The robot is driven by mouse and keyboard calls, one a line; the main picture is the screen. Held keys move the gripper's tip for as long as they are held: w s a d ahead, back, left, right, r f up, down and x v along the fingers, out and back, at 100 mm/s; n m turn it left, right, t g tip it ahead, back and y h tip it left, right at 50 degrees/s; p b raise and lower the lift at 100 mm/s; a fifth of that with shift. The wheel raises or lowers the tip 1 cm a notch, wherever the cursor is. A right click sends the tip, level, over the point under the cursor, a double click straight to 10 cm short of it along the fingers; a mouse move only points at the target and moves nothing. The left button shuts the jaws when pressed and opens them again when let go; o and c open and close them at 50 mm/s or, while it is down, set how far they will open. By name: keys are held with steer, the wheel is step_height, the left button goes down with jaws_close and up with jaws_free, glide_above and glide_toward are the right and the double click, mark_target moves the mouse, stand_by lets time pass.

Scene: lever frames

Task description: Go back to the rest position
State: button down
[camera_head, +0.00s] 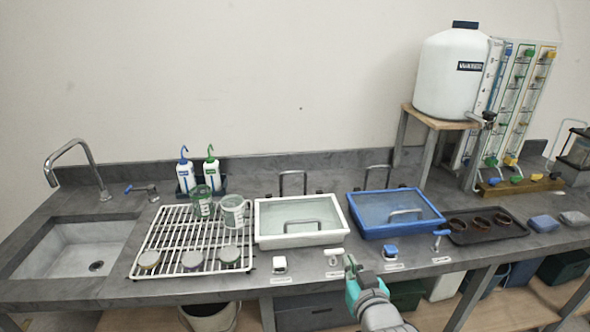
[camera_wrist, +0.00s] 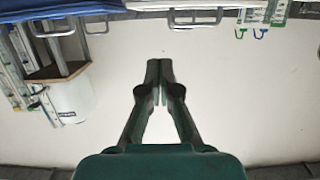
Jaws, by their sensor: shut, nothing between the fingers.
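My gripper (camera_head: 350,262) shows at the lower middle of the head view, in front of the counter's front edge, below the white-rimmed basin. In the wrist view my gripper (camera_wrist: 159,64) points at the bare wall, with its two fingers together and nothing between them. No object touches the fingers in the wrist view.
A white-rimmed basin (camera_head: 302,238) and a blue-rimmed basin (camera_head: 398,229) stand behind the gripper. A wire rack (camera_head: 165,240) with mugs is left, beside a sink (camera_head: 75,250). A dark tray (camera_head: 509,229) and a white tank (camera_head: 445,85) are right. The wall above is clear.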

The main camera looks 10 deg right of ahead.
steer(key=s+f, duration=0.7)
steer(key=s, duration=0.3)
steer(key=s+f, duration=0.8)
steer(key=s, duration=0.3)
steer(key=f+v, duration=0.2)
steer(key=v, duration=2.1)
steer(key=shift+s+f+g, duration=0.3)
steer(key=shift+s+f, duration=0.05)
steer(key=shift+f, duration=0.05)
